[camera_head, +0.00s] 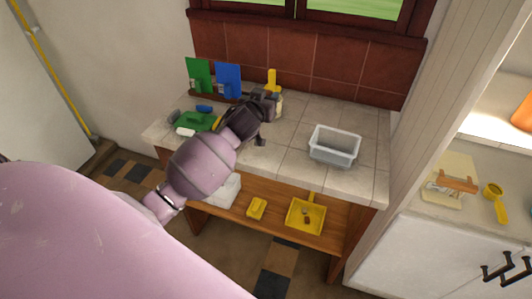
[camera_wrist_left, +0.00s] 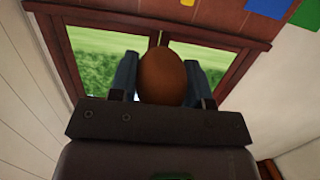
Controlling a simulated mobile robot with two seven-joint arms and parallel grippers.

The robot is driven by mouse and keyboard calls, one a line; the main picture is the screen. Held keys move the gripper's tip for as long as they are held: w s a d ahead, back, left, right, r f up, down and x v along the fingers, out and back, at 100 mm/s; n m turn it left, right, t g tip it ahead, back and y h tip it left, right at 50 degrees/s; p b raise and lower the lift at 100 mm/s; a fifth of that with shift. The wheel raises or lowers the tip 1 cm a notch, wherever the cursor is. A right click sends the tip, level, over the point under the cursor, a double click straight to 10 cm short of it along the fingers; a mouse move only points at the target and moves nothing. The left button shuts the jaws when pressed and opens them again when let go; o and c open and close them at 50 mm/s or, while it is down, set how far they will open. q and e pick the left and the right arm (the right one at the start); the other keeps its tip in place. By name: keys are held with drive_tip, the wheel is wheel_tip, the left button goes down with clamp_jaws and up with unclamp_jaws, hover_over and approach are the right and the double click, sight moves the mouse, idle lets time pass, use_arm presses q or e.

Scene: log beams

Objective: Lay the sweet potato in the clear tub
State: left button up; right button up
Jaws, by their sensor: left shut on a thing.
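My left gripper (camera_head: 264,102) is over the tiled counter, left of the clear tub and apart from it. In the left wrist view the left gripper (camera_wrist_left: 167,82) is shut on the sweet potato (camera_wrist_left: 163,77), a rounded brown thing between its two fingers. In the head view I cannot make out the sweet potato; the gripper and arm seem to hide it. The clear tub (camera_head: 333,148), a greyish see-through box with an open top, stands on the right part of the counter and looks empty. My right gripper is in neither view.
Green (camera_head: 199,75) and blue (camera_head: 228,79) boards stand at the back left. A yellow-topped bottle (camera_head: 272,79) is behind my gripper. A green item (camera_head: 199,121) and small things lie at the left. The shelf below holds a yellow dustpan (camera_head: 306,216). Counter around the tub is clear.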

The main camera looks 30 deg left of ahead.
use_arm(q)
drive_tip(key=shift+f, duration=0.25)
drive_tip(key=b, duration=0.2)
hover_over(266, 153)
wheel_tip(266, 153, down, 16)
drive_tip(key=shift+r, duration=0.25)
wheel_tip(266, 153, down, 3)
drive_tip(key=shift+f+b, duration=0.1)
drive_tip(key=shift+b, duration=0.55)
drive_tip(key=shift+f, duration=0.2)
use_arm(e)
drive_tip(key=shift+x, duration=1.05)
use_arm(q)
drive_tip(key=shift+f, duration=0.2)
drive_tip(key=o, duration=0.9)
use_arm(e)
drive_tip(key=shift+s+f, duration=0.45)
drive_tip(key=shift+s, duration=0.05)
